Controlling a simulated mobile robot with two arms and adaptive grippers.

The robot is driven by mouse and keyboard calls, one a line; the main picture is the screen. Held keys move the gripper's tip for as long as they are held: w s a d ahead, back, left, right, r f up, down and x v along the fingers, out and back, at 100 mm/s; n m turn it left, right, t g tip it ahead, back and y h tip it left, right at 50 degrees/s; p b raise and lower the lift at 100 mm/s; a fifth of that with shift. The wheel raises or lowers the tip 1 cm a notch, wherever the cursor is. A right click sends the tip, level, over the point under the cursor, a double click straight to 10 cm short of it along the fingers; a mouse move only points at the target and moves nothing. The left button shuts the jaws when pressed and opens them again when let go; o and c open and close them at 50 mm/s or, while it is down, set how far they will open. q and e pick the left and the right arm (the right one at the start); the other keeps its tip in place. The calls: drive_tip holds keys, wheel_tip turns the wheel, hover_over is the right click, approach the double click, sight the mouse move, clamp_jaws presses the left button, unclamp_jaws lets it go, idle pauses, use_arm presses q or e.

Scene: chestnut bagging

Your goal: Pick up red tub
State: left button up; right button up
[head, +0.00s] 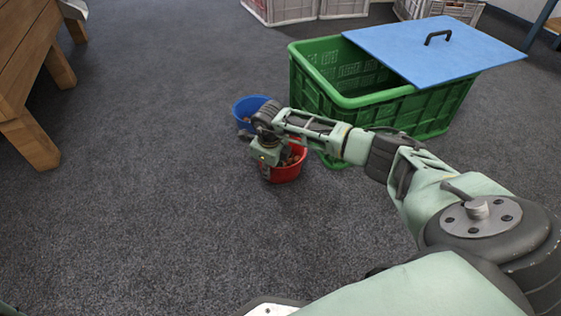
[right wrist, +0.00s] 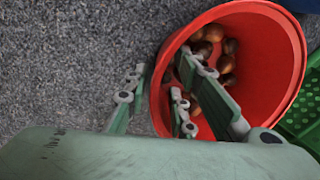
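The red tub (head: 286,175) stands on the carpet in the head view, partly hidden behind my right gripper (head: 259,163). It holds brown chestnuts (right wrist: 214,48). In the right wrist view the tub (right wrist: 268,62) fills the right side, its opening facing the camera. My right gripper (right wrist: 160,73) straddles the tub's near wall. One finger is outside the wall and the other finger parts are inside over the chestnuts. The fingers are apart, with visible gaps to the wall. My left gripper is not in view.
A blue tub (head: 248,106) stands just behind the red one. A green crate (head: 385,112) with a blue lid (head: 430,50) lying across it is close on the right. A wooden table (head: 28,60) is at the left. The carpet in front and left is clear.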

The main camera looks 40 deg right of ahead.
clamp_jaws()
drive_tip(key=shift+r, duration=0.1)
idle(0.4)
